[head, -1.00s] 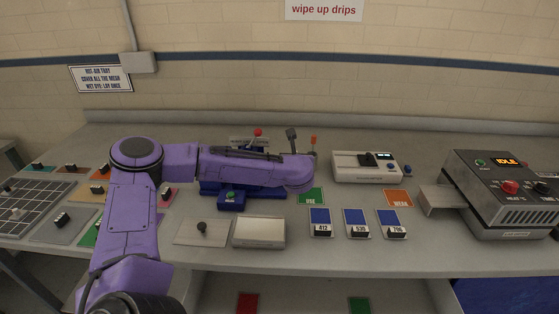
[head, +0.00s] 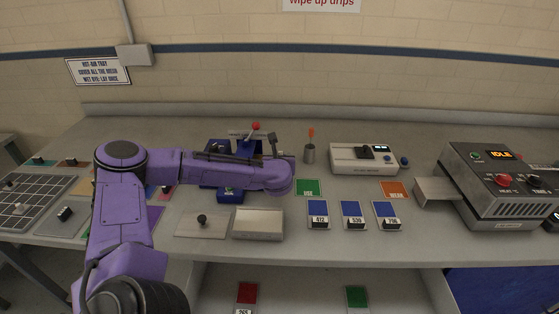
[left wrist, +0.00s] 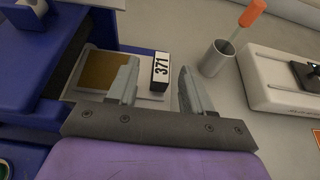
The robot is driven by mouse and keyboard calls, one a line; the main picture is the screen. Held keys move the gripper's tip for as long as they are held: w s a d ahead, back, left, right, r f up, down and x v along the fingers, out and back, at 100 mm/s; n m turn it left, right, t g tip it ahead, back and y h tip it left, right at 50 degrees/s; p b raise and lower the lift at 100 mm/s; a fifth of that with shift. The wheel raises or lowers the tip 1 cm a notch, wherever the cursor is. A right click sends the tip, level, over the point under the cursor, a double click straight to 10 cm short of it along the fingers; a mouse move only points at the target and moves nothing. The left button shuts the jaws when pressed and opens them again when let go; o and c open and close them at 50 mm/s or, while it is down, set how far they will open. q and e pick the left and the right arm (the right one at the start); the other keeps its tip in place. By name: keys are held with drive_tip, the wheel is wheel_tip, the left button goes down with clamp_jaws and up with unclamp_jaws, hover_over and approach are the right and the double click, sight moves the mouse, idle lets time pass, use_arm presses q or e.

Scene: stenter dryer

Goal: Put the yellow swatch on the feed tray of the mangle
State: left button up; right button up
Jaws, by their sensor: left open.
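A mustard-yellow swatch (left wrist: 107,70) lies on a pale plate beside the blue machine in the left wrist view, with a tag block marked 371 (left wrist: 160,70) at its right edge. The blue mangle (head: 228,196) stands at mid-bench in the head view, largely behind my left arm. My left gripper (left wrist: 159,76) is open, with its fingers on either side of the tag block; no grip shows. The swatch and fingertips are hidden by the arm in the head view. My right gripper is out of view.
A metal cup (head: 309,154) with an orange-handled tool stands right of the mangle, near a white meter (head: 363,160). Blue swatches (head: 352,214) lie in front. A grey dryer (head: 499,184) reading IDLE stands at far right.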

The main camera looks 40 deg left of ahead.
use_arm(q)
drive_tip(key=b+v, duration=0.2)
drive_tip(key=v, duration=0.9)
drive_tip(key=shift+s+d, duration=0.3)
drive_tip(key=shift+r, duration=0.1)
